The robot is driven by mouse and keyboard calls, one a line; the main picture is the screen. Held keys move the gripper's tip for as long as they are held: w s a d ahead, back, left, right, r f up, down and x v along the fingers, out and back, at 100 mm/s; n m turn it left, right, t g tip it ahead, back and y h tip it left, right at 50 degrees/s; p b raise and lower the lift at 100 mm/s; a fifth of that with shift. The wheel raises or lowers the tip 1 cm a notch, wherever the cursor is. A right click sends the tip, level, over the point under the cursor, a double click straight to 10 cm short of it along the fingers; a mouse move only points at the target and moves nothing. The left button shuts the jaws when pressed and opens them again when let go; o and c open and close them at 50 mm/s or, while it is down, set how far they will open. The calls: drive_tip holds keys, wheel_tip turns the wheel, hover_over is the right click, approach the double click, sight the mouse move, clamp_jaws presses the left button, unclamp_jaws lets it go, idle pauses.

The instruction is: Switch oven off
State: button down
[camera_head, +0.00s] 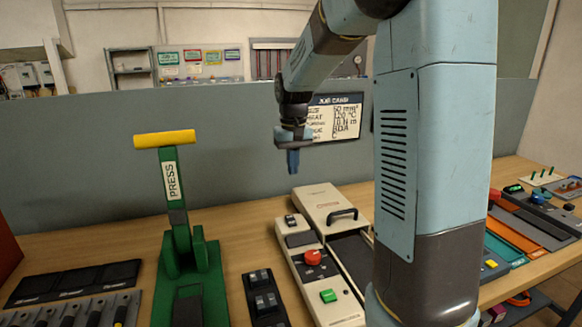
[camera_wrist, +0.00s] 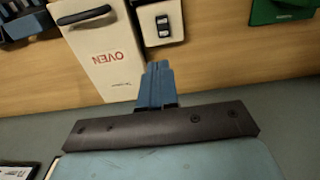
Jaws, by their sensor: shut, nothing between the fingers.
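The oven (camera_head: 318,198) is a cream box with a black handle, on the bench at the middle of the head view. It also shows in the wrist view (camera_wrist: 108,62), with red OVEN lettering. Along its left side runs a cream control panel (camera_head: 345,311) with a small dark rocker switch (camera_head: 291,220), a red knob (camera_head: 313,257) and a green button (camera_head: 328,296). The wrist view shows the rocker switch (camera_wrist: 163,25) beyond my fingertips. My gripper (camera_head: 294,170) is shut and empty, pointing down above the oven's back end, apart from it.
A green press (camera_head: 181,270) with a yellow handle (camera_head: 165,139) stands left of the panel. A black switch box (camera_head: 264,298) lies between them. A grey partition (camera_head: 90,160) with a sign (camera_head: 336,120) stands behind. My arm hides part of the bench to the right.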

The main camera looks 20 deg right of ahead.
wheel_tip(320, 180, up, 14)
drive_tip(key=s, duration=0.2)
drive_tip(key=shift+f, duration=0.15)
idle(0.5)
drive_tip(key=s+f+t, duration=0.2)
drive_tip(key=s+f, duration=0.1)
drive_tip(key=s, duration=0.9)
drive_tip(key=s+f+t, duration=0.3)
drive_tip(key=s+f, duration=0.1)
drive_tip(key=s, duration=0.9)
drive_tip(key=shift+s+a, duration=0.25)
drive_tip(key=shift+a, duration=0.05)
